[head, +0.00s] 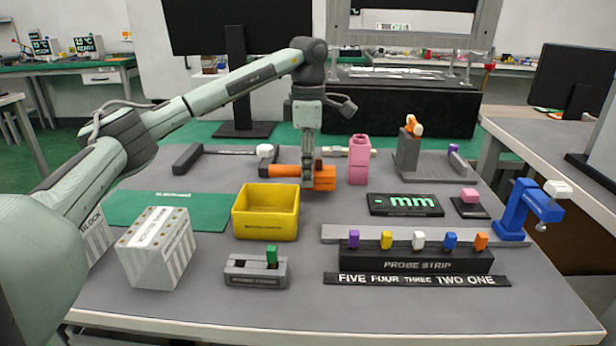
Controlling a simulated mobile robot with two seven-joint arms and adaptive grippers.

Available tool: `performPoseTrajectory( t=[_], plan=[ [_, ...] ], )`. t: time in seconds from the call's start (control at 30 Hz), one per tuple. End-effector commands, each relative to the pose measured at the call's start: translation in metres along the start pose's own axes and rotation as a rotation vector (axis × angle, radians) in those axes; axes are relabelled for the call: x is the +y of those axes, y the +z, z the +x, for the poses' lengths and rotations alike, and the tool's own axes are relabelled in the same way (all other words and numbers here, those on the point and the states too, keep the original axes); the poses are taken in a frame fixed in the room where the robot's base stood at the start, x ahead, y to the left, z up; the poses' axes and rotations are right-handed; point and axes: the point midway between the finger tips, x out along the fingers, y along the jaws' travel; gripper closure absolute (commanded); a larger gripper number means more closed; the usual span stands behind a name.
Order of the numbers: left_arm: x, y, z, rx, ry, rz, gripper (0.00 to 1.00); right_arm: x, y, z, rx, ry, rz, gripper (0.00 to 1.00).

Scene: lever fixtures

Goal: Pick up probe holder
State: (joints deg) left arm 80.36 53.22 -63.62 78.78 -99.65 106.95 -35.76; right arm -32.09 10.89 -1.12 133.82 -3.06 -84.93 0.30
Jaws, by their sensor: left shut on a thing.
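An orange piece (325,178), which I take to be the probe holder though no label shows on it, is at the back middle of the table. It has a block at the right and a rounded bar to the left. My left gripper (308,180) points down from above and is shut on it; the fingers hide part of it. I cannot tell whether the piece touches the table. A black probe strip (416,261) with several coloured probes stands at the front right. My right gripper is not in view.
A yellow open bin (265,225) stands just in front of the gripper. A grey bracket (410,155), a black mm display (405,204) and a blue stand (520,210) are further right. A striped box (158,250) is at front left.

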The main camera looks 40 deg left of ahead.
Motion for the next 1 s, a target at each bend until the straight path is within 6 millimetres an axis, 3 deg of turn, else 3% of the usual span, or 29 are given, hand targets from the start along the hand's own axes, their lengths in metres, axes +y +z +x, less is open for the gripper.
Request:
performPoseTrajectory(
  t=[0.13,0.27,0.63,0.8,1.0],
  plan=[
    [0.001,0.0,-0.018,-0.002,0.002,-0.001,0.91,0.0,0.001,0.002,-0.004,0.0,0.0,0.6],
    [-0.006,-0.013,-0.024,0.0,0.001,-0.003,0.91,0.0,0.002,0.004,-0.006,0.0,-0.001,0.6],
    [-0.037,-0.067,-0.063,0.0,0.003,-0.003,0.91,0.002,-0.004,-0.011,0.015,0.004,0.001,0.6],
    [-0.049,-0.088,-0.079,0.0,0.003,-0.003,0.91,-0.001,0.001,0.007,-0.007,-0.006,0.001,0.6],
    [-0.057,-0.1,-0.086,0.0,0.001,-0.001,0.91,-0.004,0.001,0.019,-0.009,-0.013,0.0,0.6]
  ],
)
